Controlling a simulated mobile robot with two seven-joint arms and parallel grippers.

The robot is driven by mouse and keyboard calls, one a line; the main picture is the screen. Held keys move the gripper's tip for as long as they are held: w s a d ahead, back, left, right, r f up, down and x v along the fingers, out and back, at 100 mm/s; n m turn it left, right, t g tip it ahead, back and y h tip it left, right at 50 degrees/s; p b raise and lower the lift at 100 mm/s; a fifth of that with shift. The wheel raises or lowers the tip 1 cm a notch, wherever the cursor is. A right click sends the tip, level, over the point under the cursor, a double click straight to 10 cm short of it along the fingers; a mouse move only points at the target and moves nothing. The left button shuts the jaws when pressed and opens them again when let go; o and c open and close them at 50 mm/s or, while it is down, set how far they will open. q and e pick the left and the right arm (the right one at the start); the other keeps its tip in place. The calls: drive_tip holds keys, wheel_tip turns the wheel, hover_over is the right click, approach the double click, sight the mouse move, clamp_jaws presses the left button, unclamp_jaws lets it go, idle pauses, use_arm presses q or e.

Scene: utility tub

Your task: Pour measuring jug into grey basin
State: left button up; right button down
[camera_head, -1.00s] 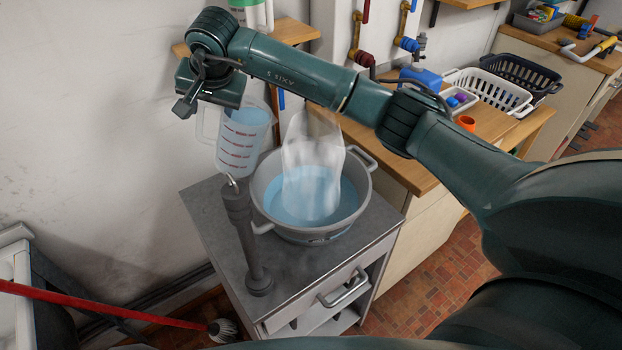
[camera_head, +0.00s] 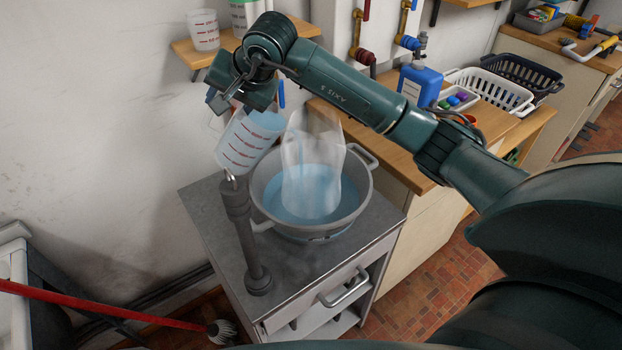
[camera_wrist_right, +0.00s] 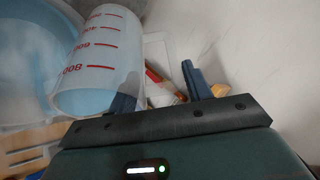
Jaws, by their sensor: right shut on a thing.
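The clear measuring jug (camera_head: 245,146) with red marks hangs above the left side of the grey basin, tilted with its mouth toward the right. Pale blue shows inside it. My right gripper (camera_head: 229,103) is shut on the jug at its left side; the handle is mostly hidden. The right wrist view shows the jug (camera_wrist_right: 104,55) beside the fingers (camera_wrist_right: 160,92). The grey basin (camera_head: 357,206) stands on the cabinet, holding blue water, with a whitish, see-through plume over it. My left gripper is out of view.
A dark grey post (camera_head: 240,225) stands on the cabinet top (camera_head: 214,215), left of the basin and just below the jug. A wall shelf (camera_head: 190,52) holds a white cup (camera_head: 203,30). A blue container (camera_head: 420,84) and baskets stand on the wooden counter at right.

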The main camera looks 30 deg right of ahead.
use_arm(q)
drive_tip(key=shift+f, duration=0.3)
use_arm(e)
drive_tip(key=shift+s+d+r, duration=0.1)
drive_tip(key=shift+d+r, duration=0.05)
drive_tip(key=shift+s+d+b, duration=0.15)
drive_tip(key=shift+d+b, duration=0.05)
drive_tip(key=shift+b, duration=0.2)
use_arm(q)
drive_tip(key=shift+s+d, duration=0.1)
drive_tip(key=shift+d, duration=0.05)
use_arm(e)
drive_tip(key=shift+t+y, duration=0.3)
use_arm(q)
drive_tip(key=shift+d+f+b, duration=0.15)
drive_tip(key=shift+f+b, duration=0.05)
drive_tip(key=shift+b, duration=0.55)
use_arm(e)
drive_tip(key=shift+s+d+f, duration=0.15)
drive_tip(key=shift+d+f, duration=0.05)
drive_tip(key=shift+f, duration=0.1)
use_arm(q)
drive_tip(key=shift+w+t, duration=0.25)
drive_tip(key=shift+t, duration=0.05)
use_arm(e)
drive_tip(key=shift+f+y, duration=0.1)
drive_tip(key=shift+y, duration=0.2)
